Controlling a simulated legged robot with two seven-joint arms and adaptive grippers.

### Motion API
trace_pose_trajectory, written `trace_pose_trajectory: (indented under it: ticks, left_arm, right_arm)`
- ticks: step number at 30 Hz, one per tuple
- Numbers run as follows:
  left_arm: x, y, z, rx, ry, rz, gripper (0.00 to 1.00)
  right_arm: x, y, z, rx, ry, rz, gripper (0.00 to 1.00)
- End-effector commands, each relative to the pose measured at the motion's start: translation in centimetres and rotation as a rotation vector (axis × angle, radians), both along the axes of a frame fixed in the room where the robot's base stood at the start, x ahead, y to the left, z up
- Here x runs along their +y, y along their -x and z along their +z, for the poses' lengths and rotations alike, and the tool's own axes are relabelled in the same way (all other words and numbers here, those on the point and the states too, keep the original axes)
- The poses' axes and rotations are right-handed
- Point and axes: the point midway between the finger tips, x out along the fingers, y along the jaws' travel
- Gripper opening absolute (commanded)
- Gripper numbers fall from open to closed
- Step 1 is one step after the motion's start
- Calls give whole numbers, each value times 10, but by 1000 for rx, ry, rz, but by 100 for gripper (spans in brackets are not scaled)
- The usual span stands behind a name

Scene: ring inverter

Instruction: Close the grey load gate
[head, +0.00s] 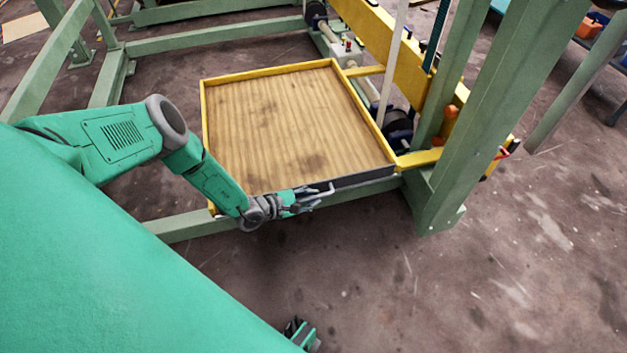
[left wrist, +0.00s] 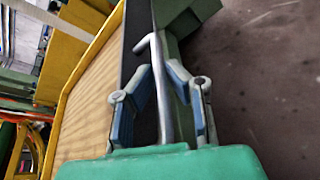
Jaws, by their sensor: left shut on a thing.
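The grey load gate (head: 362,178) is a dark grey strip along the near edge of the wooden-floored tray (head: 290,125). A pale bent metal handle (head: 326,190) sticks out at the gate's near side. My left gripper (head: 302,200) is at this handle, and my forearm hides the left part of the gate. In the left wrist view, the fingers (left wrist: 160,85) are on either side of the silver handle (left wrist: 157,60), shut on it. The dark grey gate (left wrist: 133,35) runs beside the handle there. My right gripper does not show clearly.
A yellow rim (head: 265,70) borders the other sides of the tray. Green frame posts (head: 480,110) stand close at its right, and a green beam (head: 185,225) runs low in front. The concrete floor (head: 480,270) at the lower right is clear.

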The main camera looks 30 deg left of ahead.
Motion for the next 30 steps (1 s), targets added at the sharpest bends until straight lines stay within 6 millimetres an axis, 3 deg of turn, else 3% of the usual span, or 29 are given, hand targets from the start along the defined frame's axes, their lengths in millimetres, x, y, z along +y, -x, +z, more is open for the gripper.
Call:
trace_pose_trajectory:
  ticks: [16, 17, 26, 30]
  left_arm:
    - [5, 0, -1, 19, 12, 6, 0]
    - [5, 0, -1, 18, 11, 6, 19]
    - [4, 2, 0, 17, 13, 3, 19]
    - [11, 14, 5, 19, 13, 4, 19]
  right_arm:
    - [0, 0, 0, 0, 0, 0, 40]
    - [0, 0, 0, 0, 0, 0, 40]
    - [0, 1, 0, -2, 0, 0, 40]
    - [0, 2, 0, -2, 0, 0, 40]
